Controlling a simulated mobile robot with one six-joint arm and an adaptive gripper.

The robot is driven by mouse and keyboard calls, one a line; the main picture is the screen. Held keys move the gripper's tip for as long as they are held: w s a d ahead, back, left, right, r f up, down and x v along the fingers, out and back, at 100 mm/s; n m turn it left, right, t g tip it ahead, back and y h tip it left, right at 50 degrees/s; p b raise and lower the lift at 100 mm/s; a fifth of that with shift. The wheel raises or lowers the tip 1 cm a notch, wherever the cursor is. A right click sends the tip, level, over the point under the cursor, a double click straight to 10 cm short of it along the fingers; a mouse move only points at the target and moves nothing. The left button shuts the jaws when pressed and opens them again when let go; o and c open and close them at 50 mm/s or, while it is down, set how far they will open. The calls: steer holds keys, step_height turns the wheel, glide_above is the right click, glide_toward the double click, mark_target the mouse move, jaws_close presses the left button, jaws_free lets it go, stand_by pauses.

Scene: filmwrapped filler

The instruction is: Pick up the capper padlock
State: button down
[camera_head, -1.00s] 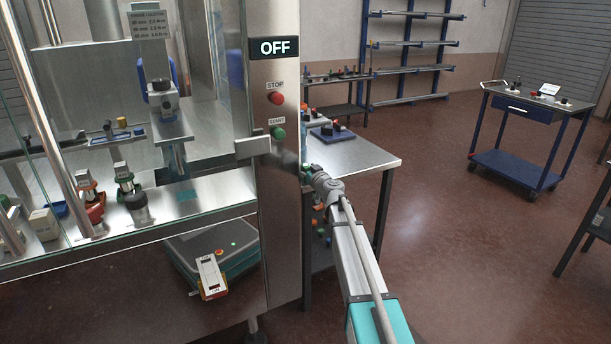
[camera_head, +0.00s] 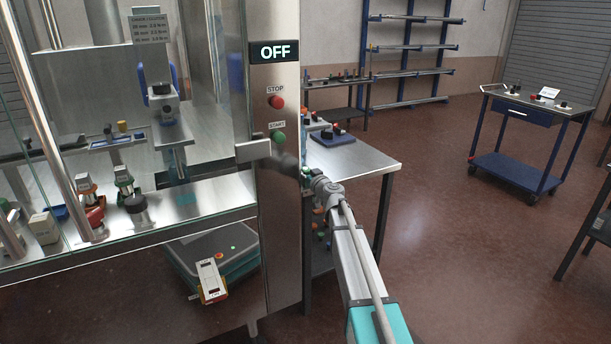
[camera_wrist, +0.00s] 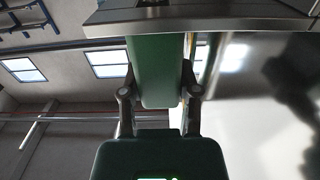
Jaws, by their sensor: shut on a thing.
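My gripper (camera_wrist: 158,92) is shut on a smooth green block in the wrist view (camera_wrist: 155,72), one finger on each side. The block's far end meets a steel plate (camera_wrist: 200,22). I cannot tell for sure that this block is the capper padlock, as no shackle shows.
The post carries an OFF sign (camera_head: 275,51), a red STOP button (camera_head: 276,102) and a green START button (camera_head: 278,137). A glass-fronted machine is at the left. A steel table (camera_head: 365,160) stands close behind my arm. A blue trolley (camera_head: 512,170) stands right, with open floor between.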

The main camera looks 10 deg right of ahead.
steer(key=shift+r, duration=0.1)
steer(key=shift+r+p, duration=0.9)
steer(key=shift+p, duration=0.1)
steer(key=s+d+r+p, duration=0.3)
steer(key=s+r+p, duration=0.8)
steer(key=s, duration=0.2)
steer(key=shift+s, duration=0.35)
steer(key=shift+d, duration=0.1)
